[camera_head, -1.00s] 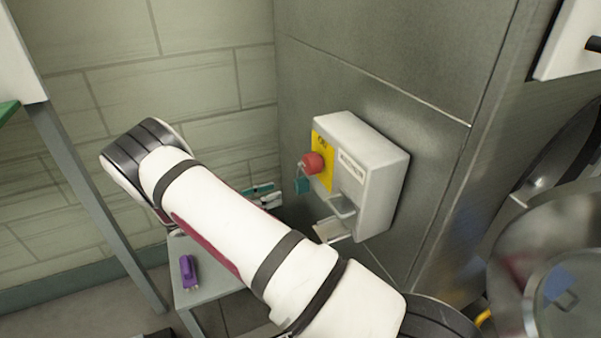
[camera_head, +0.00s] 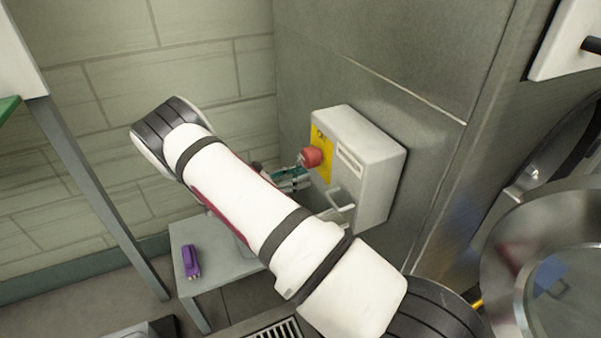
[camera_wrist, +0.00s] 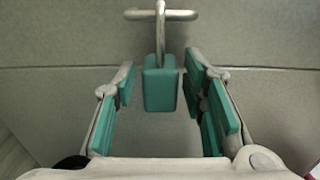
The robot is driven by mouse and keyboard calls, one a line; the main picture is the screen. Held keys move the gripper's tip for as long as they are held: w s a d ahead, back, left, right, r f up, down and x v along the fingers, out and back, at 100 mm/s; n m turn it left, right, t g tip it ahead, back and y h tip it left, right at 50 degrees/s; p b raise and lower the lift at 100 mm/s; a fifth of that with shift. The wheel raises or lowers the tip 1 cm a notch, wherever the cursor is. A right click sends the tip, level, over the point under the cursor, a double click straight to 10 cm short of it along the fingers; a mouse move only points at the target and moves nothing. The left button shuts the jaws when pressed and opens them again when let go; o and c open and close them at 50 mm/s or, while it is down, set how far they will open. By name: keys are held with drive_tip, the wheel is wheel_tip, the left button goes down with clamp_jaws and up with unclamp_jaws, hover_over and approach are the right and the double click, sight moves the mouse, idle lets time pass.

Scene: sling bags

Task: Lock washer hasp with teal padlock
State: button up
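The teal padlock (camera_wrist: 160,84) hangs upright by its metal shackle from a short metal bar (camera_wrist: 180,14) in the wrist view. My gripper (camera_wrist: 158,95), with teal finger pads, is open around the padlock, with a gap on each side. In the head view, my gripper (camera_head: 287,179) is beside the red knob (camera_head: 311,157) of a grey wall box (camera_head: 376,166) and largely covers the padlock. A light metal loop (camera_head: 341,199), perhaps the hasp, projects from the box's lower front, partly behind my arm.
A purple object (camera_head: 191,261) lies on a small grey table (camera_head: 215,275) below my arm. A round metal door (camera_head: 555,275) stands at the right. A table leg (camera_head: 100,205) is at the left, and a floor grate (camera_head: 273,331) is below.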

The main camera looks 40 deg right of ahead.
clamp_jaws()
drive_tip(key=shift+r+p, duration=0.8)
drive_tip(key=shift+r, duration=0.5)
drive_tip(key=w+a+b, duration=0.1)
drive_tip(key=a, duration=0.6)
drive_tip(key=shift+w+a+b, duration=0.3)
drive_tip(key=shift+a+b, duration=0.1)
idle(0.6)
